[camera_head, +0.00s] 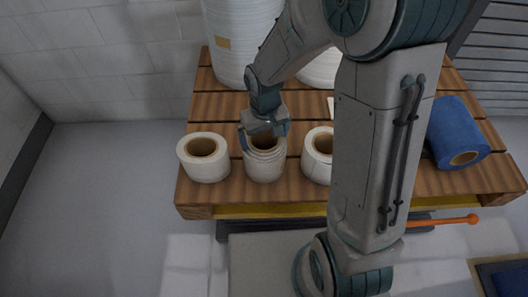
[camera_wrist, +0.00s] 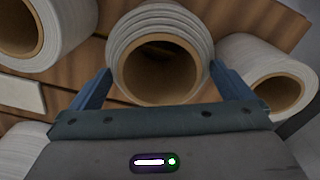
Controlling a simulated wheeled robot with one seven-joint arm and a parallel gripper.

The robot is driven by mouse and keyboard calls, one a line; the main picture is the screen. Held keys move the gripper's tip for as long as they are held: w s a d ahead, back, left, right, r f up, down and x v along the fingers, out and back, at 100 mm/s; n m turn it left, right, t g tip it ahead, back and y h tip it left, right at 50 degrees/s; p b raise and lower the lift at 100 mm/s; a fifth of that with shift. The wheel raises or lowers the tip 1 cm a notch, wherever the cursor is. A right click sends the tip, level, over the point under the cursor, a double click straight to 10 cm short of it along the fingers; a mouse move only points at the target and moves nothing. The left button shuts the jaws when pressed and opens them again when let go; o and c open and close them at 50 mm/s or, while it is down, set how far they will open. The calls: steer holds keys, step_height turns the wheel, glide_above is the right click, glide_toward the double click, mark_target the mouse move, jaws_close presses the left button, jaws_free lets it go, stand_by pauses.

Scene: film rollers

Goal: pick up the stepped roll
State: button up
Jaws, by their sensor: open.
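The stepped roll (camera_head: 265,167) is a white roll with ridged, stepped edges and a brown core. It stands upright near the front edge of the wooden pallet, between two plain white rolls. In the wrist view the stepped roll (camera_wrist: 162,38) is at the top middle, its core opening facing me. My gripper (camera_head: 264,137) is above the stepped roll and hides part of its top. In the wrist view my gripper (camera_wrist: 160,85) is open, with one blue finger on each side of the roll. I cannot tell whether the fingers touch it.
A white roll (camera_head: 204,166) stands close on the left and another (camera_head: 317,167) on the right. A blue roll (camera_head: 456,130) lies on the right of the pallet (camera_head: 225,193). A large white roll (camera_head: 237,30) stands behind. An orange-ended handle (camera_head: 455,220) sticks out below the pallet.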

steer(key=c, duration=1.7)
